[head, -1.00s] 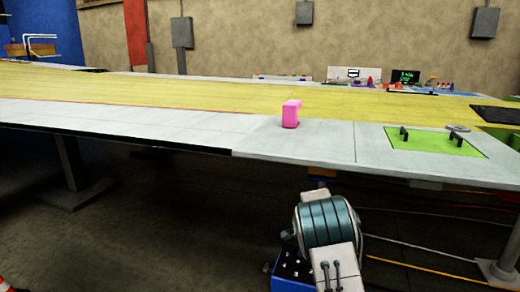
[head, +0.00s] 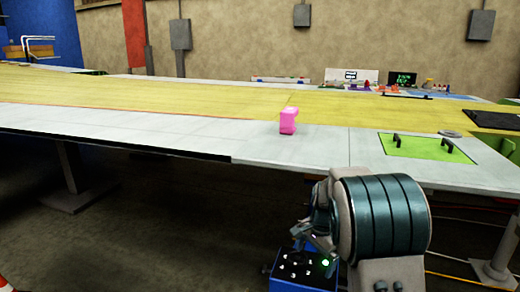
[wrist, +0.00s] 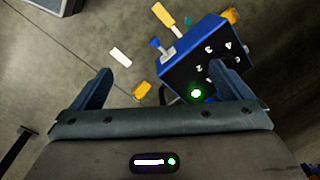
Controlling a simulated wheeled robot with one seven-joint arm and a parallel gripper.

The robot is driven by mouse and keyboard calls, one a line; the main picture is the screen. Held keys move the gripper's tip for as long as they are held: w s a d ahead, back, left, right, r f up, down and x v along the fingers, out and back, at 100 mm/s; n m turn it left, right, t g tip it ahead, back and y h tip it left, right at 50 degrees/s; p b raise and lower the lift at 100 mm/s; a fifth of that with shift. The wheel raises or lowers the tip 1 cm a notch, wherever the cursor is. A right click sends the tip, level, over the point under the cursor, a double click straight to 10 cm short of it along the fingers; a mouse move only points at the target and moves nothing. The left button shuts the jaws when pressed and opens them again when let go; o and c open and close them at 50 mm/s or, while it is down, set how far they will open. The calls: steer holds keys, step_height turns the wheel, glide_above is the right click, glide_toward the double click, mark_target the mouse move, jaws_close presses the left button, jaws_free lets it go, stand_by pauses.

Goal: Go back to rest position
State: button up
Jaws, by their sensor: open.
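My gripper shows in the wrist view (wrist: 165,88) with its two dark fingers spread wide apart and nothing between them. In the head view my gripper (head: 312,238) is low in front of the table, partly hidden by my thick banded arm link. A blue box with a black top (wrist: 205,60) is ahead of the right finger in the wrist view, and that finger overlaps it in the picture. The box (head: 290,284) is also at the bottom of the head view, with a green light lit on it.
The long wing table (head: 200,143) with a pale front edge crosses the view. A pink block (head: 288,121) stands on it, and a green panel (head: 427,148) with two black handles lies to the right. Yellow pieces (wrist: 142,90) show near the box. Dark floor is open at left.

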steer(key=s+r+n+p, duration=0.2)
steer(key=s+r, duration=0.3)
steer(key=s, duration=0.4)
steer(key=s+r+n+t+p, duration=0.1)
steer(key=s+r+n+p, duration=0.2)
steer(key=s, duration=0.7)
steer(key=s+r+n+t+p, duration=0.1)
steer(key=s+r+n+p, duration=0.2)
steer(key=s+r+n, duration=0.2)
steer(key=s+r, duration=0.3)
steer(key=s, duration=0.1)
steer(key=shift+s+a+r+n+h, duration=0.2)
steer(key=shift+a+r+n+h, duration=0.1)
steer(key=shift+n+h, duration=0.1)
